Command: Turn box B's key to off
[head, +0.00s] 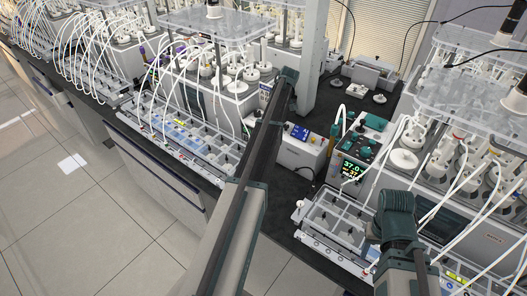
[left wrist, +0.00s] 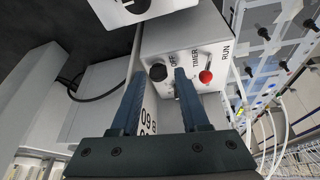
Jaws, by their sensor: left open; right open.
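In the left wrist view a pale box (left wrist: 190,35) carries the words OFF, TIMER and RUN. A black knob (left wrist: 157,72) sits near OFF, and a red-tipped part (left wrist: 206,76) sits below TIMER and RUN. I cannot tell which is the key, and I see no letter B. My left gripper (left wrist: 158,75) is open and empty, its two fingers pointing at this face, with the red part just right of the right finger. In the head view the left fingers are hidden. My right gripper (head: 394,215) is low at the right, its fingers hard to make out.
A controller with a lit display (head: 352,170) stands between my arms. A clear-lidded tray (head: 335,222) lies at the bench's front edge. Reactors with white tubes crowd both sides.

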